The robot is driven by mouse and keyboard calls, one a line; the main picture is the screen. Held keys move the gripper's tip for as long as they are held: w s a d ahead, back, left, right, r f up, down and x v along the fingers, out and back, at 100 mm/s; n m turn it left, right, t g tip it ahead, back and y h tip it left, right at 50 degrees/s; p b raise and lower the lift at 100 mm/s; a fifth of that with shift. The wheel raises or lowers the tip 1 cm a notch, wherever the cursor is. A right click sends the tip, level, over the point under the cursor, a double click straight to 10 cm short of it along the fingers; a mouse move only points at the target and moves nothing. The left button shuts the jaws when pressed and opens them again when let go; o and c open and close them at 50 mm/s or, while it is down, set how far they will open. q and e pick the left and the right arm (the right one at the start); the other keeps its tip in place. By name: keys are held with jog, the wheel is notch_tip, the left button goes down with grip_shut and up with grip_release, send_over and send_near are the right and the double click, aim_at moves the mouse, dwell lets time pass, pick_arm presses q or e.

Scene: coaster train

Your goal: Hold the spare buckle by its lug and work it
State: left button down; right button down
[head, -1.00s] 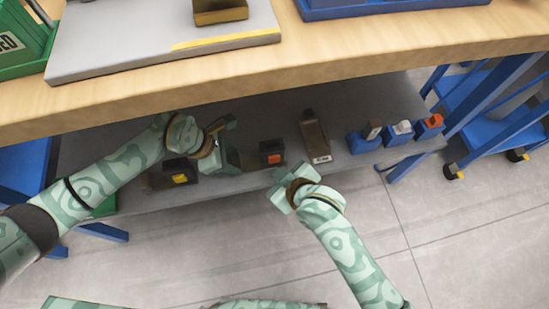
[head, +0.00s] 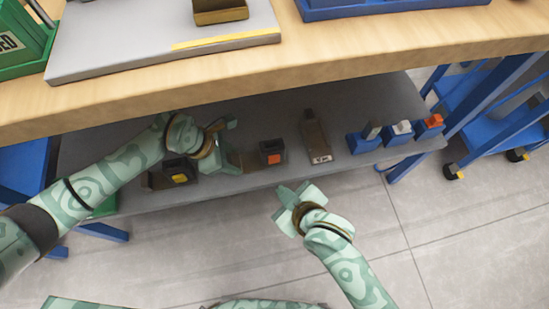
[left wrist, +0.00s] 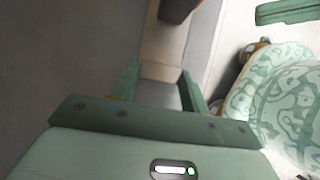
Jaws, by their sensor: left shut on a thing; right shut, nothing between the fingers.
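A small dark buckle with an orange-red button (head: 272,153) stands on the grey lower shelf under the bench. A brown strip leads from its left side toward my left gripper (head: 226,160). In the left wrist view, my left gripper's fingers (left wrist: 157,80) are shut on a pale grey-beige piece, apparently the buckle's lug. A dark block (left wrist: 178,8), apparently the buckle body, stands at the strip's far end. The fingers hide much of the lug. My right gripper (head: 287,194) is shut and empty, in front of the shelf edge, apart from the buckle.
A dark buckle with a yellow button (head: 180,174) stands left of my left gripper. A brown, labelled piece (head: 316,140) and several blue holders (head: 362,143) stand to the right. The wooden bench top (head: 330,67) overhangs the shelf. The floor in front is clear.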

dwell(0.3)
pick_arm(q)
jog(key=c, duration=0.7)
grip_release()
jog(key=shift+o, duration=0.2)
jog(key=v, duration=1.2)
jog(key=s+d+p, duration=0.4)
jog(key=s+p, duration=0.5)
jog(key=s, duration=0.4)
jog(key=shift+s, duration=0.3)
pick_arm(e)
notch_tip(320, 180, up, 14)
jog(key=w+t, duration=0.1)
jog(key=shift+w, duration=0.25)
pick_arm(q)
jog(key=shift+f, duration=0.1)
pick_arm(e)
jog(key=shift+f, duration=0.15)
